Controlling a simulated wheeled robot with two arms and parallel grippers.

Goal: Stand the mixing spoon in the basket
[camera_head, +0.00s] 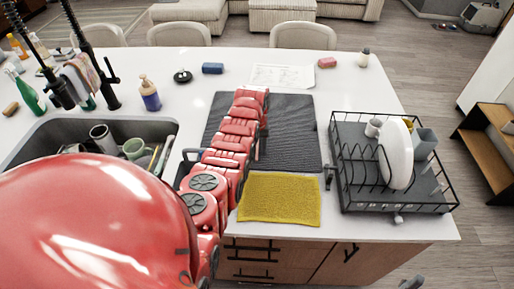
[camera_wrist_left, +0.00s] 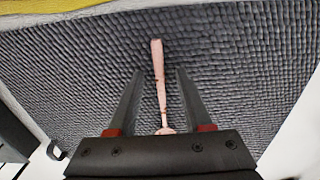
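The mixing spoon (camera_wrist_left: 160,88) is pinkish and lies on the dark ribbed mat (camera_head: 300,125). In the left wrist view its handle lies between the fingers of my left gripper (camera_wrist_left: 159,72), which is open with a gap on both sides. A black wire rack (camera_head: 400,208) at the right holds a white plate (camera_head: 397,155) and cups. No separate basket is clear to me.
A yellow cloth (camera_head: 280,198) lies in front of the mat. The sink (camera_head: 45,130) at the left holds mugs and utensils. A dark item (camera_head: 187,168) beside my arm is partly hidden.

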